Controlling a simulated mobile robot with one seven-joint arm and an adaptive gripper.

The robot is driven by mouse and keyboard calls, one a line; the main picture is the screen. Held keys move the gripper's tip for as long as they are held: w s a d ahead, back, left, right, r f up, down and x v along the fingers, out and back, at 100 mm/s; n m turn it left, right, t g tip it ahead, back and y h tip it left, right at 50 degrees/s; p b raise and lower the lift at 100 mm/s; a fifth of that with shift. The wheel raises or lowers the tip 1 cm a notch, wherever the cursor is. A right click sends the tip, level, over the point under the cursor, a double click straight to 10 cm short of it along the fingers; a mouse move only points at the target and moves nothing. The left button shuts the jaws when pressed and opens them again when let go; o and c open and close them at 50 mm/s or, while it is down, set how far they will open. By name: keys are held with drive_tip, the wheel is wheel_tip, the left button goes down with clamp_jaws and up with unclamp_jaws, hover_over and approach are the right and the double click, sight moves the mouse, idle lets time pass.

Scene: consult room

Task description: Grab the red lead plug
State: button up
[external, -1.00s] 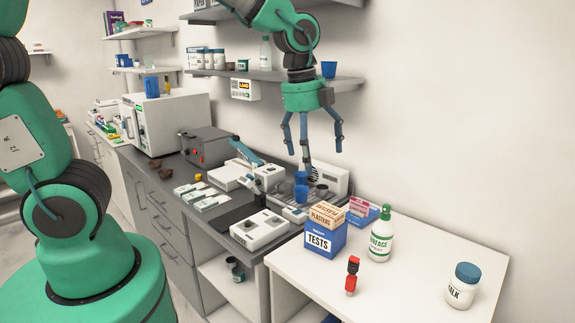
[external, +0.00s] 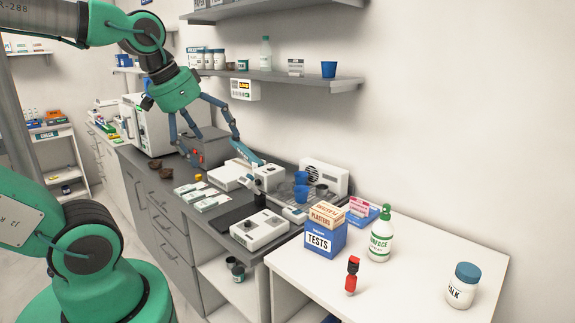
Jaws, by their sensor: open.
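My gripper (external: 208,143) is open and empty, its fingers spread above and in front of a dark grey box (external: 214,150) on the grey counter. Small red spots show on the front of this box, too small to tell whether one is the red lead plug. A separate red item with a dark band (external: 351,277) stands upright on the white table at the front right, well away from my gripper. I cannot tell if it is a plug.
A white appliance (external: 143,120) stands left of the grey box. A shelf (external: 290,77) juts from the wall above.

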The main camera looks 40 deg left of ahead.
drive_tip(key=shift+s+a+f+n, duration=0.2)
drive_tip(key=shift+s+a+n, duration=0.05)
drive_tip(key=shift+s+n, duration=0.2)
drive_tip(key=shift+s+a+f+n, duration=0.15)
drive_tip(key=shift+s+a+n, duration=0.05)
drive_tip(key=shift+s+n, duration=0.2)
drive_tip(key=shift+c, duration=0.3)
drive_tip(key=c, duration=1.3)
drive_tip(key=shift+w, duration=0.1)
